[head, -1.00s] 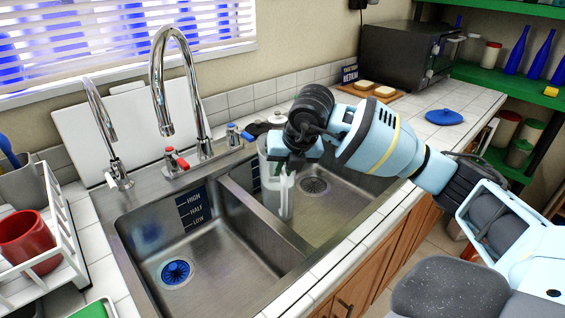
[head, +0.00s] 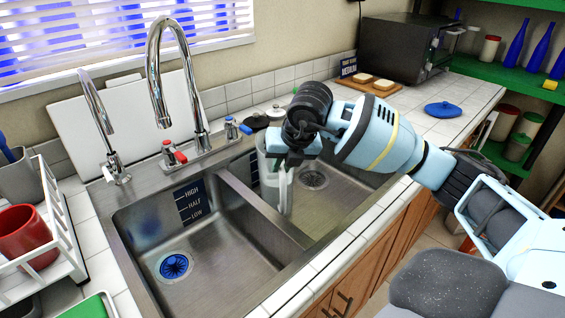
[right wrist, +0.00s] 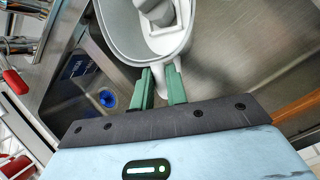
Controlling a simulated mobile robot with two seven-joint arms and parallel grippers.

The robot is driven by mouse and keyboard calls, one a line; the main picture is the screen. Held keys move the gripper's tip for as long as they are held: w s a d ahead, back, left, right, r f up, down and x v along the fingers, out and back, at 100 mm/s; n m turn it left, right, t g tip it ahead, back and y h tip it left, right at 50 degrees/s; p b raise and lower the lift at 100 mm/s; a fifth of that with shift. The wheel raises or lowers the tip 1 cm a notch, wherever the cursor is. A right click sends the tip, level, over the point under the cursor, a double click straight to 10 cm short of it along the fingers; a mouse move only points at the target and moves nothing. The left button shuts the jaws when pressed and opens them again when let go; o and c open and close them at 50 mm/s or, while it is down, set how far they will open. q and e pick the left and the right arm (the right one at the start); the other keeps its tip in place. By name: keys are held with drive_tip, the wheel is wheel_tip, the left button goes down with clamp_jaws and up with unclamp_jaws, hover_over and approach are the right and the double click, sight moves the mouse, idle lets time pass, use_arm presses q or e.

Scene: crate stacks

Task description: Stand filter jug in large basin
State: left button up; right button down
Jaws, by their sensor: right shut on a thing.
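The filter jug (head: 270,180), a clear grey upright vessel with a white handle, shows in the head view over the right basin (head: 335,205), close to the divider. My right gripper (head: 288,160) is shut on its handle (right wrist: 163,78). The right wrist view looks down into the open jug (right wrist: 118,48), with a pale insert inside. Whether the jug's base touches the basin floor I cannot tell. The left basin (head: 225,260), which looks larger, is empty, with a blue drain and a HIGH/HALF/LOW label. My left gripper is not in view.
A steel divider (head: 262,208) separates the basins. A tall tap (head: 155,70) and a smaller tap (head: 97,110) rise behind the sink. A white rack (head: 60,235) with a red mug (head: 22,238) stands at left. A blue lid (head: 444,109) lies on the right counter.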

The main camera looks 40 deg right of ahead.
drive_tip(key=c, duration=1.3)
unclamp_jaws()
drive_tip(key=shift+f, duration=0.1)
drive_tip(key=shift+f, duration=0.1)
drive_tip(key=shift+v, duration=4)
